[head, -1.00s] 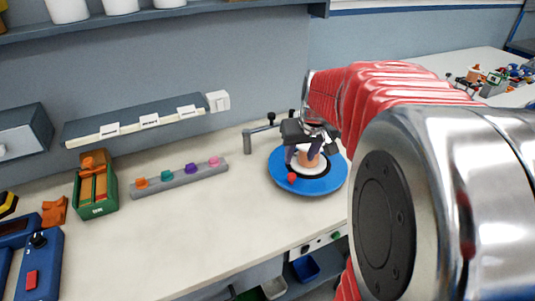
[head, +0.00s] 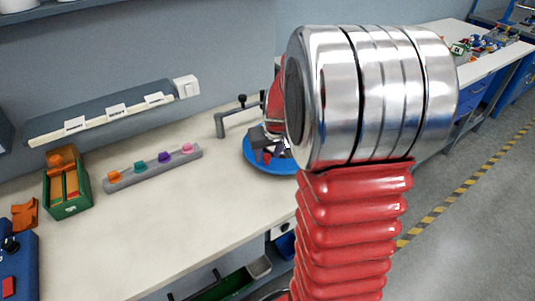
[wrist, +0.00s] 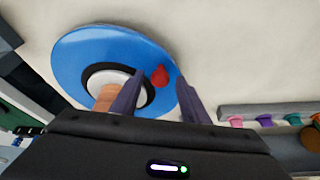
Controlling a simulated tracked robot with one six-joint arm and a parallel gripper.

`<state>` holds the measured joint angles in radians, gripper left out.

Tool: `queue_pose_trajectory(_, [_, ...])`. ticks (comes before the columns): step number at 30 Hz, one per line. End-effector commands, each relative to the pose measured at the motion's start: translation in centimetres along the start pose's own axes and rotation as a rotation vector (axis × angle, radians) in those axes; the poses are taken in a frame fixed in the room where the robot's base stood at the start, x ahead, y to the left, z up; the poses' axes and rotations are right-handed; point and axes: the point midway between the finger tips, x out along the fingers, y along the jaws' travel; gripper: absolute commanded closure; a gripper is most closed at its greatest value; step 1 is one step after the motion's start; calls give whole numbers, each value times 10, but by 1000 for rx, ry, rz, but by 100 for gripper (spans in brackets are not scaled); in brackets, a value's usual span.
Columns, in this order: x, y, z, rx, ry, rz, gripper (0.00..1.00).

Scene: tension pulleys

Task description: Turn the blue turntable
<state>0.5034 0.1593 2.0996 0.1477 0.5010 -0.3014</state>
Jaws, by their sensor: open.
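The blue turntable (head: 258,164) is a flat round disc on the bench, partly hidden behind my arm in the head view. In the wrist view the turntable (wrist: 85,55) shows a white hub with a dark ring and an orange-tan piece (wrist: 105,97) at its middle. A red knob (wrist: 160,75) stands near the disc's rim. My gripper (wrist: 158,80) is open above the disc, and the knob appears between its two fingers. I cannot tell whether either finger touches it. In the head view my gripper is mostly hidden by my arm.
A black-knobbed grey bracket (head: 235,112) stands behind the turntable. A grey strip with coloured pegs (head: 152,168) and a green box (head: 67,190) lie to the left. The bench top between them and the front edge is clear.

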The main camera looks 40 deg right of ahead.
Motion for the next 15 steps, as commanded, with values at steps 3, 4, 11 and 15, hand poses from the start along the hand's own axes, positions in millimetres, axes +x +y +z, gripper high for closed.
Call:
queue_pose_trajectory(3, [3,0,0,0,1,0,59])
queue_pose_trajectory(4, [3,0,0,0,1,0,59])
queue_pose_trajectory(11, [2,0,0,0,1,0,62])
queue_pose_trajectory(15, [2,0,0,0,1,0,72])
